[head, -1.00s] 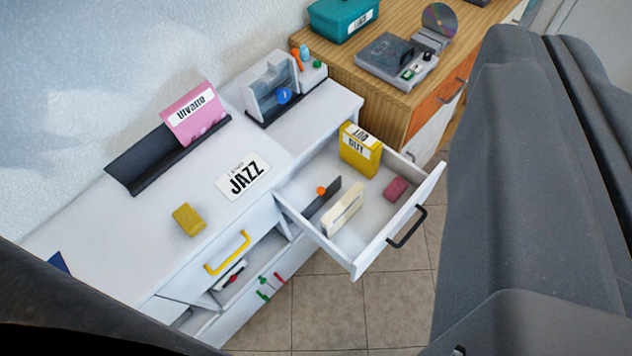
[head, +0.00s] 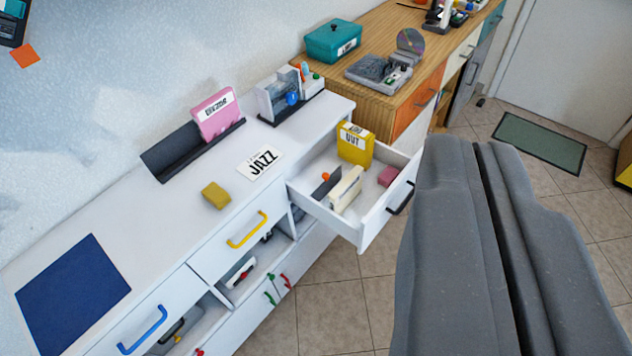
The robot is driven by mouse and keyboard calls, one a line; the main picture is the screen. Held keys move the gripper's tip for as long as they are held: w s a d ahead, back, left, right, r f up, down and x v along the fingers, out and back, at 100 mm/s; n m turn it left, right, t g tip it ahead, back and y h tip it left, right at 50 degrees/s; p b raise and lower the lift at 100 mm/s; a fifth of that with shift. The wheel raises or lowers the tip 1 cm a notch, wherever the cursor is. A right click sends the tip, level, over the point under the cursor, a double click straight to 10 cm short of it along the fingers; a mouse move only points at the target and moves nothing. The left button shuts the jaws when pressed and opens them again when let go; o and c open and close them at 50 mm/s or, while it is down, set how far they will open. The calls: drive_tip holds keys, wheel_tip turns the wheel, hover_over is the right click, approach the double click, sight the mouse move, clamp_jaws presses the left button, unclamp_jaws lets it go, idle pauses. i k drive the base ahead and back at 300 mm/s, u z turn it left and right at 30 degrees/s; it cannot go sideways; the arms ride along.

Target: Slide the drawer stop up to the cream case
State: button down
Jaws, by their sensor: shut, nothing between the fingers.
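The open white drawer (head: 375,222) juts from the cabinet front. In it, the drawer stop, a dark upright plate (head: 322,188) with an orange knob (head: 325,176), stands just left of the cream case (head: 346,188). They look close, with the stop's lower part hidden behind the case; I cannot tell whether they touch. The yellow case (head: 355,145) stands at the drawer's back, and a pink block (head: 387,176) lies to the right. My gripper (head: 480,143) is large and grey at the right, shut and empty, in front of the drawer's right side and apart from the stop.
The white cabinet top (head: 130,225) holds a blue mat (head: 73,292), a yellow block (head: 216,195), a JAZZ card (head: 260,163) and a pink case (head: 216,115) in a dark rack. A wooden cabinet (head: 385,100) stands behind. Tiled floor (head: 330,300) is clear in front.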

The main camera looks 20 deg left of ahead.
sight(330, 180)
drive_tip(key=u, duration=0.4)
drive_tip(key=i, duration=1)
drive_tip(key=z, duration=0.05)
